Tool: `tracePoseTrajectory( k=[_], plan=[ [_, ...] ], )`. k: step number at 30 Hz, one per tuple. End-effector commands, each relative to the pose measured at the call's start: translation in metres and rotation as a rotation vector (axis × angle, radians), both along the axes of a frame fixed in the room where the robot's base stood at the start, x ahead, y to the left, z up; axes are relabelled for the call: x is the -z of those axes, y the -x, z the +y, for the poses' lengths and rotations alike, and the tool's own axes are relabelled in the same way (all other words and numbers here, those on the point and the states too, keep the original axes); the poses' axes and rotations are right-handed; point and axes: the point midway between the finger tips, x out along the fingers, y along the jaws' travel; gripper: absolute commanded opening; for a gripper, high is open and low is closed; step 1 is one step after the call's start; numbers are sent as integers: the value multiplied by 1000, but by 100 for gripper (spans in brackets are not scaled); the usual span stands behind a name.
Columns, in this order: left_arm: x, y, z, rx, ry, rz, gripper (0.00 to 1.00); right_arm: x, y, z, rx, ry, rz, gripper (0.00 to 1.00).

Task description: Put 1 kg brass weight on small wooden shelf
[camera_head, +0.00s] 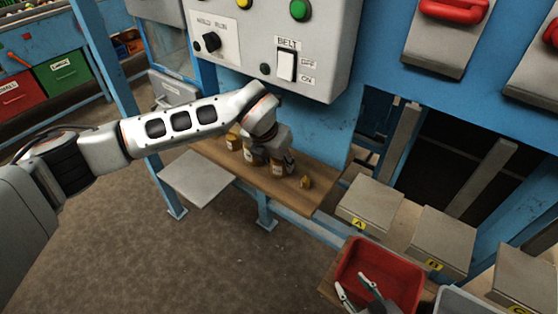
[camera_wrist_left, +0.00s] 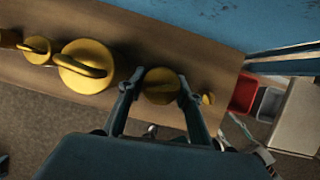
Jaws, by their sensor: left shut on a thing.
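Several brass weights stand in a row on a wooden shelf (camera_head: 223,158) under the control panel. My left gripper (camera_head: 281,160) is shut on one brass weight (camera_wrist_left: 160,87), with a finger on either side of it. I cannot tell whether it touches the shelf, and no mass marking is readable. A larger brass weight (camera_wrist_left: 85,66) and a smaller one (camera_wrist_left: 36,48) stand to its left in the left wrist view, and a very small one (camera_wrist_left: 208,99) to its right. My right gripper (camera_head: 357,288) is open and empty at the red bin.
A red bin (camera_head: 348,267) is at the lower right, with a grey bin beside it. Lidded grey boxes A (camera_head: 371,203) and B (camera_head: 443,240) stand beyond. A grey plate (camera_head: 197,180) juts out before the shelf. The blue post and panel (camera_head: 272,60) bound the shelf behind.

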Motion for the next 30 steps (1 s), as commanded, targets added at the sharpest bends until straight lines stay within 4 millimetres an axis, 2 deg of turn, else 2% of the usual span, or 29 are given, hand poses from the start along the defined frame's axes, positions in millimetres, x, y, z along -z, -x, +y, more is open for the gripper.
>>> tracePoseTrajectory(
  k=[5,6,17,23,24,30],
  plan=[
    [-1,-1,-1,1,3,-4,0,2,0,0,0,0,1,40],
    [1,0,0,0,0,0,41,1,0,0,0,0,1,40],
    [-1,0,0,0,0,0,41,-1,0,0,0,0,0,40],
    [-22,6,5,0,0,-5,41,5,1,0,0,-1,2,40],
    [-29,9,6,2,0,-6,41,6,1,0,0,0,3,40],
    [-28,41,25,2,-1,0,41,8,2,0,0,0,4,40]
  ],
)
